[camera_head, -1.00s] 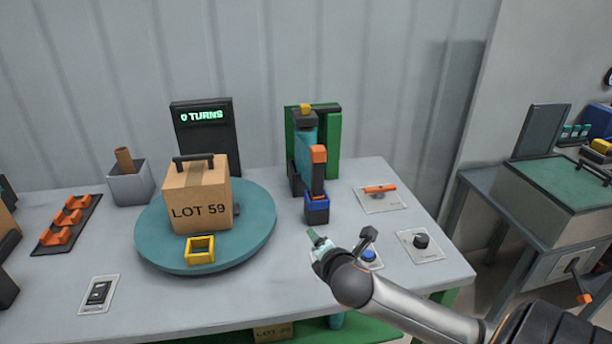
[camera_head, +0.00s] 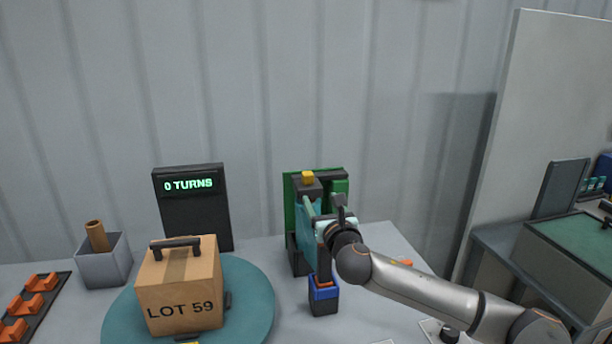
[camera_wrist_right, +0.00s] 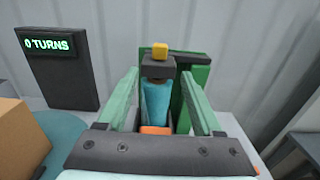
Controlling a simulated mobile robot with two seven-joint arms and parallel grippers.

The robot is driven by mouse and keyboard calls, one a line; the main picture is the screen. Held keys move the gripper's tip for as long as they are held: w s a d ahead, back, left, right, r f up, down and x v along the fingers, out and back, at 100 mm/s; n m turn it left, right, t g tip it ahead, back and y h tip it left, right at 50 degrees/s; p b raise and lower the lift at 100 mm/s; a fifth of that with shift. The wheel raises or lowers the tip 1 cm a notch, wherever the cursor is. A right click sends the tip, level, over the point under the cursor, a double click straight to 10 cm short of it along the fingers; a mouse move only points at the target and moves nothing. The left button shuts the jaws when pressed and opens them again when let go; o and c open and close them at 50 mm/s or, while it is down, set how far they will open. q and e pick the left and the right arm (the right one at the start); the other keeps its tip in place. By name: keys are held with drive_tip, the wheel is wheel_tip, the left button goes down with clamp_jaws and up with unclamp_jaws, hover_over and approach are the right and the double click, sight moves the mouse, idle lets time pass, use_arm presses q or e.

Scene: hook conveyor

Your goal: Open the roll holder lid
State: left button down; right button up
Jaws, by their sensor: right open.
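The roll holder stands at the back of the table, with a green back plate (camera_head: 289,190) and a teal roll (camera_wrist_right: 156,100) upright in it. A dark block (camera_head: 306,185) with a yellow tab (camera_head: 307,175) sits at its top; this looks like the lid, and it is down. In the right wrist view the yellow tab (camera_wrist_right: 160,50) and dark block (camera_wrist_right: 158,68) show just beyond my fingertips. My right gripper (camera_wrist_right: 160,76) is open, its two green fingers either side of the roll's line of sight. In the head view my right gripper (camera_head: 322,212) hides part of the holder. My left gripper is out of view.
A box marked LOT 59 (camera_head: 181,295) sits on the teal turntable (camera_head: 255,306). A dark display (camera_head: 190,215) reading 0 TURNS stands behind it. A blue-rimmed dark holder (camera_head: 323,297) is below my right gripper. A grey bin (camera_head: 104,266) stands at left.

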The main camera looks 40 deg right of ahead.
sight(309, 179)
drive_tip(key=p+x, duration=0.1)
drive_tip(key=x, duration=1.1)
drive_tip(key=shift+w, duration=0.15)
clamp_jaws()
idle(0.4)
idle(0.9)
